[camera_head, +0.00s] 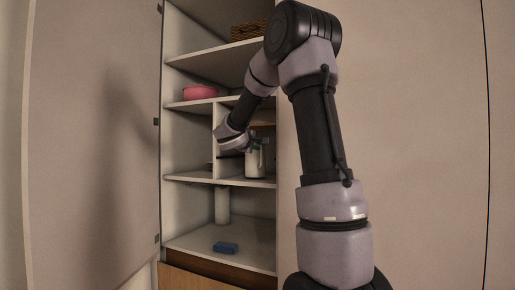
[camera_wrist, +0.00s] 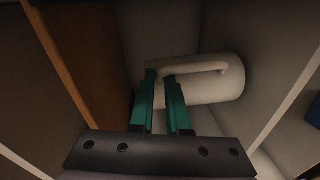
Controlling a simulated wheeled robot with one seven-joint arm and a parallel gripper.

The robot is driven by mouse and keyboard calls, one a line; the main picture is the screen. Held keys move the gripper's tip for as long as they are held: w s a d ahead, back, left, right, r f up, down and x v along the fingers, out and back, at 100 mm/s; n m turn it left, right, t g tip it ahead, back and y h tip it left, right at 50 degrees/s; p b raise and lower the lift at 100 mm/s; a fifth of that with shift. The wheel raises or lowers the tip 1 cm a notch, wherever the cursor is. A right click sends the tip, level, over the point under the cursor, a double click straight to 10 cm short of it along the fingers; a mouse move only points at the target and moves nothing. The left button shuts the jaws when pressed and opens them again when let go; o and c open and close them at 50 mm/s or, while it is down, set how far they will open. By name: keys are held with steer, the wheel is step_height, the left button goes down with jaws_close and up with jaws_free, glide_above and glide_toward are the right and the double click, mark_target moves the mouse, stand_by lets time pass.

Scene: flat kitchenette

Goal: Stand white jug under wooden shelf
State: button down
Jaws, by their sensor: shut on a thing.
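The white jug (camera_head: 254,164) is in the right-hand compartment of the open cupboard, beside an upright divider. It looks upright there, with its base at or just above the compartment floor; I cannot tell if it touches. In the wrist view the jug (camera_wrist: 218,84) shows its pale side and handle. My gripper (camera_wrist: 161,74) is shut on the handle with its green fingers; in the head view my gripper (camera_head: 257,145) is at the jug's upper part. The wooden shelf (camera_head: 263,124) is a brown board above the jug, partly hidden by my arm. Brown wood (camera_wrist: 72,55) also shows in the wrist view.
Below are a white cylinder (camera_head: 222,205) and a blue block (camera_head: 225,247). The open cupboard door (camera_head: 95,140) stands at left.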

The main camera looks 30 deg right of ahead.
steer(key=shift+f, duration=0.35)
steer(key=c, duration=0.9)
jaws_free()
